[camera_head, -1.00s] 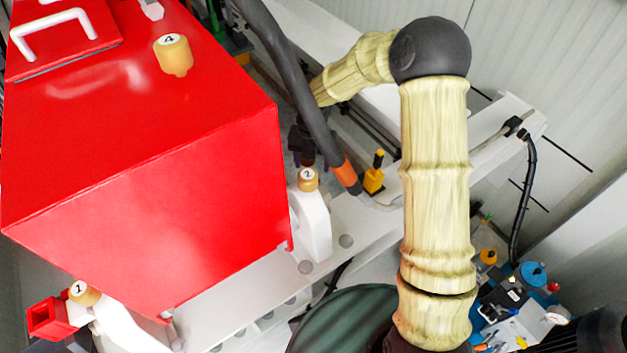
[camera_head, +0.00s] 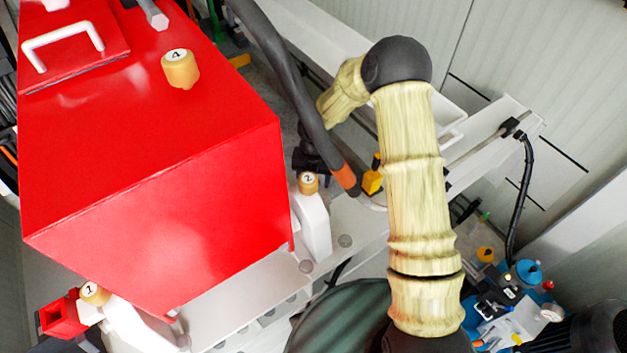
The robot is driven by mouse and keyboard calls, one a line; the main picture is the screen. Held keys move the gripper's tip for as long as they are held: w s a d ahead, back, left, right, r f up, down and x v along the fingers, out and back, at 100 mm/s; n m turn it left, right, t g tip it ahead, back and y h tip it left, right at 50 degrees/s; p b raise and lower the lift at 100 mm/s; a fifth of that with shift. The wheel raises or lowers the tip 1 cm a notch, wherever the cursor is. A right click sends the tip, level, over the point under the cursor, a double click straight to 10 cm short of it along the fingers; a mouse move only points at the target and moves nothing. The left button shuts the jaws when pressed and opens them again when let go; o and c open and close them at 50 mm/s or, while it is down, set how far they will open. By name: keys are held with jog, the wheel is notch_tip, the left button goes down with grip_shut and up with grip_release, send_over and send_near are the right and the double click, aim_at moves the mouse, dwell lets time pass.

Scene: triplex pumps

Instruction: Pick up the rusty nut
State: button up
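I cannot make out a rusty nut in this view. My arm's pale ribbed links (camera_head: 412,175) rise from the bottom right to a dark elbow (camera_head: 397,62). From there my forearm (camera_head: 343,92) slants down left towards a thick dark hose (camera_head: 290,85). My gripper cannot be made out beyond it. A dark part (camera_head: 308,155) shows beside the hose, and I cannot tell what it belongs to.
A large red housing (camera_head: 150,190) fills the left. Brass-coloured caps marked 4 (camera_head: 180,70), 2 (camera_head: 308,183) and 1 (camera_head: 95,293) sit on or near it. A grey hex-ended rod (camera_head: 154,14) lies on top. Blue equipment (camera_head: 525,272) stands lower right.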

dwell(0.5)
jog(key=c, duration=1.1)
jog(key=shift+r, duration=0.15)
notch_tip(320, 180, up, 18)
jog(key=b, duration=0.3)
jog(key=shift+b, duration=0.3)
